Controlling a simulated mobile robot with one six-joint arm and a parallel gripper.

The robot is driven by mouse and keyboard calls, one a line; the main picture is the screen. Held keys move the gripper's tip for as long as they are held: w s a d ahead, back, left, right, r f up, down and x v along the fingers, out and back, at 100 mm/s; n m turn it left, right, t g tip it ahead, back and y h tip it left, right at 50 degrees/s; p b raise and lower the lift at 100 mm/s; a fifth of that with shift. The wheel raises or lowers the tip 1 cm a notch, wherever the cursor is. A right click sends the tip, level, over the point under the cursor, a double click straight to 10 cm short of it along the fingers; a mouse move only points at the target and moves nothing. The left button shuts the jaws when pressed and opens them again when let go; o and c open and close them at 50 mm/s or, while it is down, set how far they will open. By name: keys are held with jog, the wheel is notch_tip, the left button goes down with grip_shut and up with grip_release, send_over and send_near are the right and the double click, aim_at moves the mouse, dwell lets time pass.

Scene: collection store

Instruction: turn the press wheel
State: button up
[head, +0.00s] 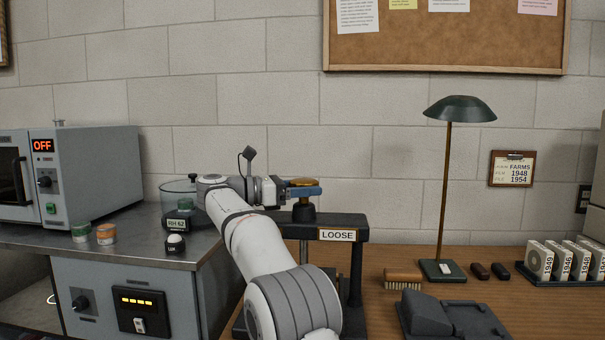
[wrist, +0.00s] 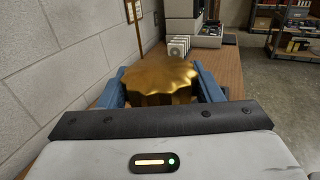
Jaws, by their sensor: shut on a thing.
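The press wheel (wrist: 160,78) is a brass knob with a scalloped edge. In the head view the wheel (head: 303,183) sits on top of the dark press (head: 350,228), whose label reads LOOSE (head: 338,235). My gripper (wrist: 163,88) has its blue fingers on either side of the wheel and is shut on it. In the head view my gripper (head: 304,191) reaches the wheel from the left, and its fingers hide part of the wheel's side. My arm hides the left part of the press.
A green desk lamp (head: 448,190) stands right of the press. A brush (head: 403,279), a dark block-like device (head: 450,315) and a rack of labelled boxes (head: 567,262) lie on the wooden table. A glass vessel (head: 180,203) and an oven reading OFF (head: 42,146) stand left.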

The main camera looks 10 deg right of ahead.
aim_at(304, 180)
jog(key=shift+w+r+m+g+p, duration=0.1)
jog(key=shift+m+g+p, duration=0.25)
jog(key=shift+g, duration=0.25)
jog(key=shift+m+g, duration=0.25)
jog(key=shift+g, duration=0.05)
jog(key=shift+a+m+g+b, duration=0.1)
jog(key=shift+m+g+b, duration=0.35)
jog(key=shift+g, duration=0.25)
jog(key=shift+f+m+g, duration=0.25)
jog(key=shift+f+g, duration=0.05)
jog(key=shift+g, duration=0.1)
jog(key=o, duration=0.7)
jog(key=shift+w, duration=0.1)
jog(key=shift+o, duration=1.4)
jog(key=shift+r, duration=0.1)
jog(key=shift+r, duration=0.1)
notch_tip(304, 180, up, 10)
jog(key=p, duration=0.9)
